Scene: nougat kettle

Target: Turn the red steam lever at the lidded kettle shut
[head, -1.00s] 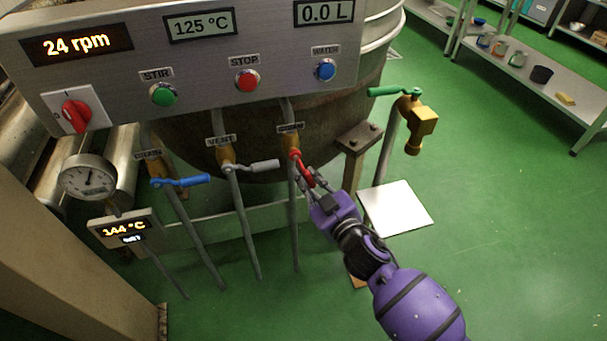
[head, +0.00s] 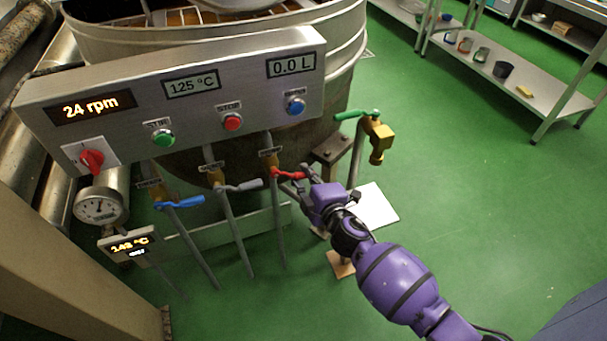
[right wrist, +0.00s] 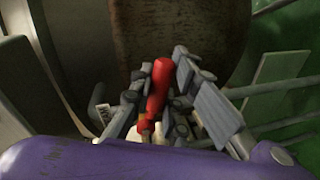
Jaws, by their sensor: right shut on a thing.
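The red steam lever (head: 287,174) is on the rightmost of three valves under the control panel of the kettle (head: 345,60). It lies near level, pointing right from its brass valve (head: 268,161). My right gripper (head: 297,179) is shut on the lever's outer part. In the right wrist view the red grip (right wrist: 158,88) stands between the two grey fingers (right wrist: 161,95). The lever's far end is partly hidden by the fingers in the head view. My left gripper is not in view.
A grey lever (head: 240,186) and a blue lever (head: 182,202) sit to the left. A green-handled brass tap (head: 378,138) stands close on the right, behind my arm. A white plate (head: 375,207) is below it. Open green floor (head: 470,210) lies to the right.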

